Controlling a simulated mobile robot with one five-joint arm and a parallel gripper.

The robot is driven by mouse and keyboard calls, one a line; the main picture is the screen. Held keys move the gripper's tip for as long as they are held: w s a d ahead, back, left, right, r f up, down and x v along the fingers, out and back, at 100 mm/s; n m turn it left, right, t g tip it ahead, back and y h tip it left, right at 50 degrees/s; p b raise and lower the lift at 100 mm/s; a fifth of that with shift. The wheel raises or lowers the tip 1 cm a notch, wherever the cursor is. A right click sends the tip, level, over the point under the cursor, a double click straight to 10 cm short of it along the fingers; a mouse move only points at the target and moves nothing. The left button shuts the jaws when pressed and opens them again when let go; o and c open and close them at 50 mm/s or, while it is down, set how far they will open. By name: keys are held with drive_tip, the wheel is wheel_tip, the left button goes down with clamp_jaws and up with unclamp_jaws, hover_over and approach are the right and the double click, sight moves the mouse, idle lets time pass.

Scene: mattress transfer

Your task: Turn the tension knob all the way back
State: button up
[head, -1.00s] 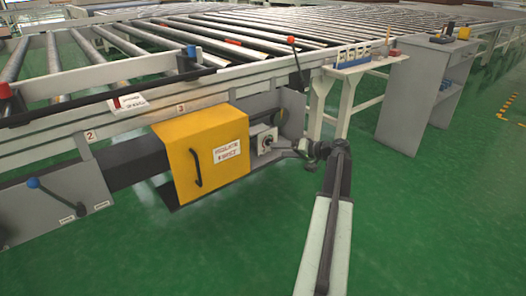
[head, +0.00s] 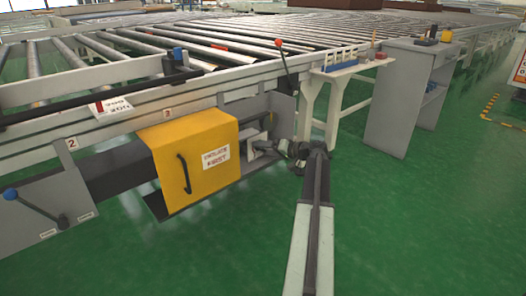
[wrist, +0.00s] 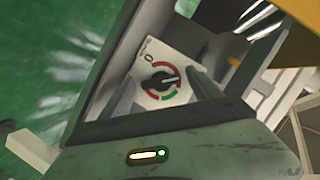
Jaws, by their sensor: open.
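The tension knob (wrist: 160,82) is a black dial on a white plate (wrist: 147,50), ringed by red and green arcs. Its light pointer appears to face right in the wrist view, away from the 0 at upper left. My gripper (wrist: 165,88) is open, with grey fingers on either side of the knob in that view. I cannot tell whether they touch it. In the head view my gripper (head: 272,152) is small, beside the yellow cover (head: 205,150). The knob's face cannot be made out there.
The yellow cover stands close left of my gripper. A red-knobbed lever (head: 279,43) rises above it from the roller conveyor frame (head: 235,90). A blue-knobbed lever (head: 11,194) is at left. A grey cabinet (head: 400,95) stands at right. Green floor is open in front.

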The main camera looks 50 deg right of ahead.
drive_tip(key=c, duration=1.2)
drive_tip(key=shift+a, duration=0.15)
drive_tip(key=shift+c, duration=0.9)
